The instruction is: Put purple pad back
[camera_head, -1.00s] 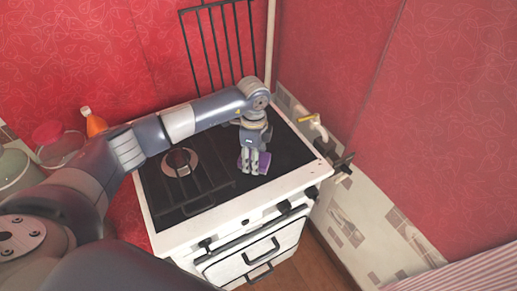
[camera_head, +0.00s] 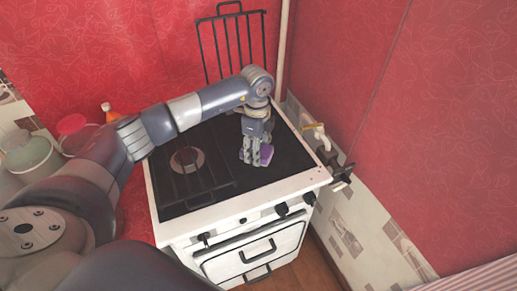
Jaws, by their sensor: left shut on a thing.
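The purple pad (camera_head: 265,155) is over the right part of the black stove top, partly hidden behind my left gripper's fingers. My left gripper (camera_head: 250,158) points down and is shut on the pad. I cannot tell whether the pad touches the stove surface. The stove (camera_head: 253,203) is white with a black cooktop (camera_head: 275,178). My right gripper is not in view.
A burner with a grate (camera_head: 187,160) is on the stove's left. A raised rack (camera_head: 232,42) stands behind. An orange bottle (camera_head: 110,113) and pots (camera_head: 30,153) are at left.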

